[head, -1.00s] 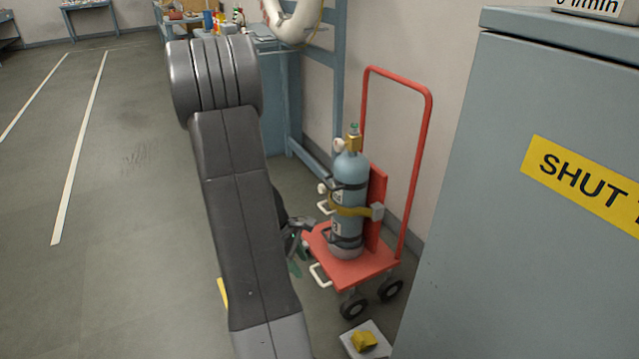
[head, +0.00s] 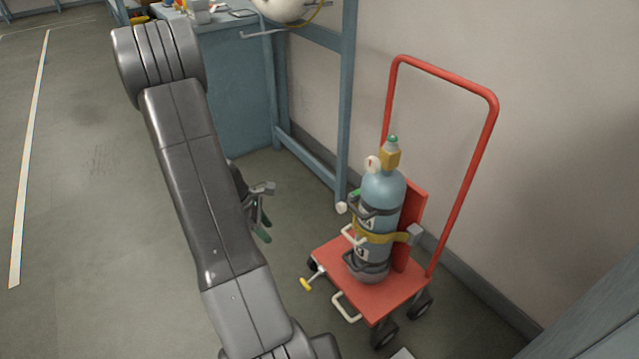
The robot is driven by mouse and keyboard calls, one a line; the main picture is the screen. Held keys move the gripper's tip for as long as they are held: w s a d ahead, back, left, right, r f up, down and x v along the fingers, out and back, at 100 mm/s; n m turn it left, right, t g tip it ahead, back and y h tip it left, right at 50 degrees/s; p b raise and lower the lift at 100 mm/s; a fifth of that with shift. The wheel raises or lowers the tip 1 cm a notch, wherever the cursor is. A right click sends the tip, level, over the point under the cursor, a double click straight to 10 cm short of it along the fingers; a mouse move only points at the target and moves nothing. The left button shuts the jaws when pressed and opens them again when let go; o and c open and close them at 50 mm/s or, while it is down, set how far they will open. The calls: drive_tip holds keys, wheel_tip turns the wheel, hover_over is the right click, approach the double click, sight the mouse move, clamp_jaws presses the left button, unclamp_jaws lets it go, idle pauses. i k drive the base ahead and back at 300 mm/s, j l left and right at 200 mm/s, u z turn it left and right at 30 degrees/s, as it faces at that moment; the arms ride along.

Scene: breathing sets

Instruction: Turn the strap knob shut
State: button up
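A blue gas cylinder (head: 383,189) stands upright on a red trolley, held by dark bands and a yellow strap (head: 376,238). A grey block (head: 415,234) sits at the strap's right end. A round white knob (head: 341,208) shows left of the cylinder, near the upper dark band. A yellow handle (head: 305,284) shows lower, at the trolley's left edge. I cannot tell which is the strap knob or how far it is turned. My gripper (head: 264,208) is left of the cylinder, apart from it and partly hidden behind my arm. Its opening is unclear.
The red trolley (head: 338,250) has a tall red handle and black wheels. A blue frame (head: 347,100) and a blue bench (head: 235,90) stand behind, by the wall. A grey cabinet edge (head: 590,320) is at lower right. The floor at left is clear.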

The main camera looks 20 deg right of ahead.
sight(341, 206)
drive_tip(key=i+j, duration=0.25)
drive_tip(key=i, duration=0.2)
drive_tip(key=i+j+z, duration=0.1)
drive_tip(key=i, duration=0.4)
drive_tip(key=i+j, duration=0.4)
drive_tip(key=i+z, duration=0.2)
drive_tip(key=z, duration=1.7)
